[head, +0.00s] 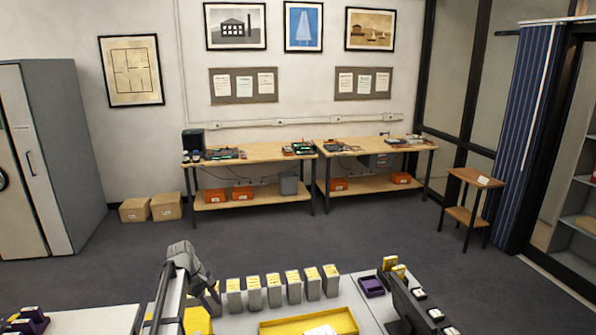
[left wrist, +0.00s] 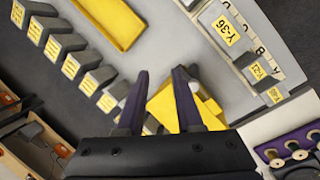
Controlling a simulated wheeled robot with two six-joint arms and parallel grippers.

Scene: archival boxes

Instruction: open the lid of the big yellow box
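The big yellow box (left wrist: 172,103) lies just past my left gripper in the left wrist view, partly hidden by a finger. It also shows in the head view as a yellow patch (head: 197,321) behind my left arm. My left gripper (left wrist: 162,72) is open, its two dark fingers apart with nothing held between them. I cannot tell whether a finger touches the box, and its lid edge is not clear. In the head view my left gripper (head: 212,297) points down beside the box. A dark arm at the lower right is probably my right one; its fingers are not clear.
A row of grey boxes (head: 293,287) with yellow labels stands on the worktop. A yellow tray (head: 280,328) lies in front of them. A purple tray (head: 371,286) is at the right.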

